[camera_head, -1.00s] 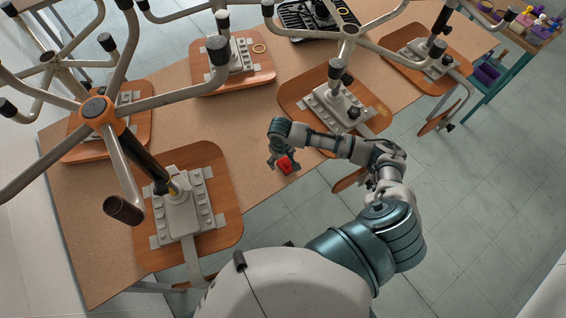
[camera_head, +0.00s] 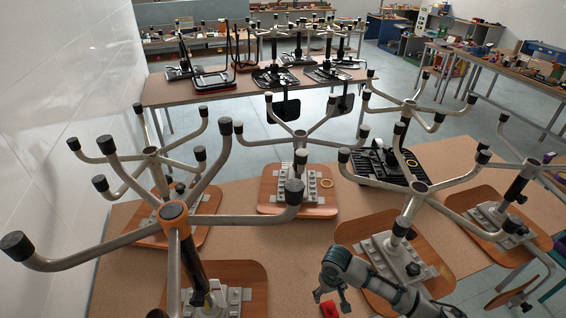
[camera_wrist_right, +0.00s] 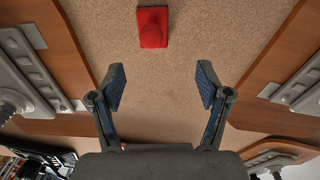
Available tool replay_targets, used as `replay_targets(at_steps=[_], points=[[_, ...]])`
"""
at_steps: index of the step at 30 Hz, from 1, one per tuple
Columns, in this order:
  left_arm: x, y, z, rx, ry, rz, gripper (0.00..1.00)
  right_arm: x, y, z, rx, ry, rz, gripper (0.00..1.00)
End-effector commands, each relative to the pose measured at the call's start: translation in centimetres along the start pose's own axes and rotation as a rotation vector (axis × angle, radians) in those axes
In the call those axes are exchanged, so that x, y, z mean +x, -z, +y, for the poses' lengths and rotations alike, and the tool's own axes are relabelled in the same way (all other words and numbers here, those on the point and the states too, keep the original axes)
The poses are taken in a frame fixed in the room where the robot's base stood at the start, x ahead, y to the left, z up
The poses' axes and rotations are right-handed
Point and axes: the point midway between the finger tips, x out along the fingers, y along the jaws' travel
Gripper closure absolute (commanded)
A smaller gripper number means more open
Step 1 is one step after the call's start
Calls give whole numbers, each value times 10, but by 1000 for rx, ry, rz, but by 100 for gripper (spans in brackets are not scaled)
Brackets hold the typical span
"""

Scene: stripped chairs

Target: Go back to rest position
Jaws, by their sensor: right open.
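My right gripper (camera_head: 331,298) is at the bottom of the head view, low over the brown table (camera_head: 115,290). In the right wrist view its two blue-padded fingers (camera_wrist_right: 160,80) are spread wide with nothing between them. A small red block (camera_head: 329,310) lies on the table just below the gripper in the head view, partly cut off by the picture's edge. In the wrist view the red block (camera_wrist_right: 153,27) lies apart from the fingertips, ahead of them. My left gripper is in neither current view.
Upturned chairs crowd the table, including one with an orange hub (camera_head: 173,214) and a wooden-seated one (camera_head: 380,250) close beside my right arm. A second table (camera_head: 215,95) stands behind. Open floor (camera_head: 400,95) lies beyond.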

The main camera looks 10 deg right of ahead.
Motion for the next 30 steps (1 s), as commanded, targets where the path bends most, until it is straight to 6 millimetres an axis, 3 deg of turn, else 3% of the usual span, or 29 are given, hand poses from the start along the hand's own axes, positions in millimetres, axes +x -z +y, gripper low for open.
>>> replay_targets(at_steps=[2,5,12,15,20,30], points=[[0,0,-2,0,3,-1,13,2,-2,-2,-7,5,1,24],[0,0,-2,0,3,0,13,13,-10,-20,-56,34,17,24],[0,3,12,-4,-14,3,13,47,-68,-110,-229,186,175,24],[0,4,19,-3,-22,4,13,51,-92,-123,-230,207,243,24],[0,3,16,-1,-19,3,13,56,-123,-117,-193,180,296,24],[0,0,1,0,-1,-1,13,62,-188,-70,-100,49,295,24]])
